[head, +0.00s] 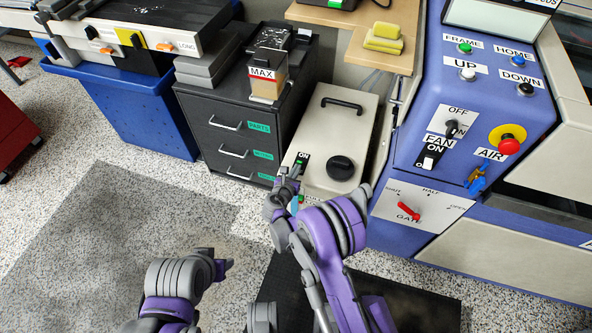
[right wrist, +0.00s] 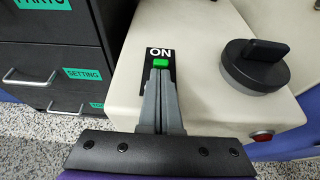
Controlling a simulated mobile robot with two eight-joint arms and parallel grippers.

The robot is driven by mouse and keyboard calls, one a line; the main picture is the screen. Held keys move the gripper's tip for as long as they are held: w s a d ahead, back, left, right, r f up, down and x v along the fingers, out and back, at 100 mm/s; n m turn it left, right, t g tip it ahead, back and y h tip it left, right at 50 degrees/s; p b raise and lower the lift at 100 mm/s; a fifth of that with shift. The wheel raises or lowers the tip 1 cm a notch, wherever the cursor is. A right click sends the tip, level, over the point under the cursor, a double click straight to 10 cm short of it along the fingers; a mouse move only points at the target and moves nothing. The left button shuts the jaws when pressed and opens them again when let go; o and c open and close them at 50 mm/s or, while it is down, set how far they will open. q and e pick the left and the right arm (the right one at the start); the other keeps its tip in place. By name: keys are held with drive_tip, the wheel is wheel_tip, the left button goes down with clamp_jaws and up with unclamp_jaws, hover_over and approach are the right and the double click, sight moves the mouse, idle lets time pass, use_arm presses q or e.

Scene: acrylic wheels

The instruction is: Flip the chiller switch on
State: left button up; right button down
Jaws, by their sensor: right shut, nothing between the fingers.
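The chiller looks to be the beige box (head: 345,125) with a black handle on its top and a round black knob (head: 341,168). Its switch (head: 300,162) is a black plate marked ON with a green part, at the box's near left corner. The green part and ON label also show in the right wrist view (right wrist: 160,62). My right gripper (head: 291,176) is shut and empty. In the right wrist view its fingertips (right wrist: 160,72) overlap the lower switch plate, just below the green part. I cannot tell whether they touch.
A dark drawer cabinet (head: 217,138) stands close left of the box.

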drive_tip(key=shift+w+d+r+g+y+b, duration=0.1)
drive_tip(key=shift+w+r+g+y+b, duration=0.25)
drive_tip(key=shift+g, duration=0.55)
drive_tip(key=shift+w+d+r+g+y, duration=0.15)
drive_tip(key=shift+w+r+g+y, duration=0.15)
drive_tip(key=shift+g, duration=0.4)
drive_tip(key=g, duration=0.1)
drive_tip(key=w+g+b, duration=0.1)
drive_tip(key=r+g+y+b, duration=0.1)
drive_tip(key=shift+w+d+g, duration=0.25)
drive_tip(key=shift+w+g, duration=0.05)
drive_tip(key=shift+g, duration=0.1)
drive_tip(key=shift+s, duration=0.1)
drive_tip(key=shift+r, duration=0.1)
drive_tip(key=shift+r+p, duration=0.3)
drive_tip(key=shift+r, duration=0.5)
